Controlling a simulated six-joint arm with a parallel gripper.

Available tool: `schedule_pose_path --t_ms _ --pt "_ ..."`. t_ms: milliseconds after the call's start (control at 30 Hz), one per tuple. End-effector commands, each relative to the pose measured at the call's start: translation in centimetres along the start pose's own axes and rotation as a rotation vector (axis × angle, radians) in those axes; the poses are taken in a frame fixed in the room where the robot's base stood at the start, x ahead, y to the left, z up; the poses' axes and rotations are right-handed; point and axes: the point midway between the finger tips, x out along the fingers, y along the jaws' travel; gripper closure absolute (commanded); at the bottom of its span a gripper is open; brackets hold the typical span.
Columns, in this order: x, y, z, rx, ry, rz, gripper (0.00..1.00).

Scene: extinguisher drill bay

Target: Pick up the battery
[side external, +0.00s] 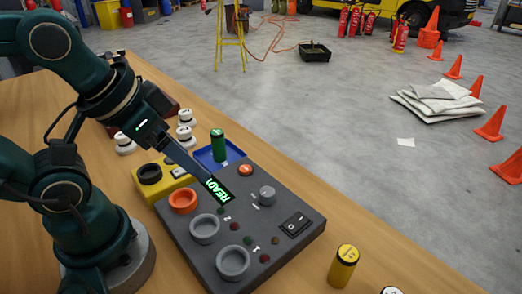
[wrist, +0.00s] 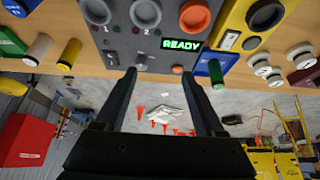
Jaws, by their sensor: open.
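Two upright cylinders look like batteries; I cannot tell which one is meant. A yellow one with a dark band (side external: 343,267) stands on the table at the panel's near right, also in the wrist view (wrist: 69,54). My gripper (side external: 206,178) is open and empty over the grey panel, apart from both cylinders. In the wrist view its fingers (wrist: 158,76) are spread, with nothing between them.
The grey panel (side external: 218,262) has round sockets, a knob, a switch and a lit READY display. A yellow box (side external: 146,189) and several white-capped pieces (side external: 186,116) stand left of the tray. A white-topped cylinder (side external: 391,290) is at the bottom edge. Cones stand on the floor beyond.

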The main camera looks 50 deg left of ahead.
Motion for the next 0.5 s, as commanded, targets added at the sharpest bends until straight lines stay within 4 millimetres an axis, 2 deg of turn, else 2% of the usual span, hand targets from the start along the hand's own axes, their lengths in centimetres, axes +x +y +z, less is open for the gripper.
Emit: schedule_pose_path --t_ms 67,100,367,500 --pt "0.0 0.0 0.0 0.000 0.000 0.000 0.29" --pt "0.0 0.0 0.0 0.000 0.000 0.000 0.23" --pt "-0.1 0.0 -0.1 0.000 0.001 0.000 0.23" --pt "-1.1 0.0 -0.7 0.000 0.005 0.000 0.23"
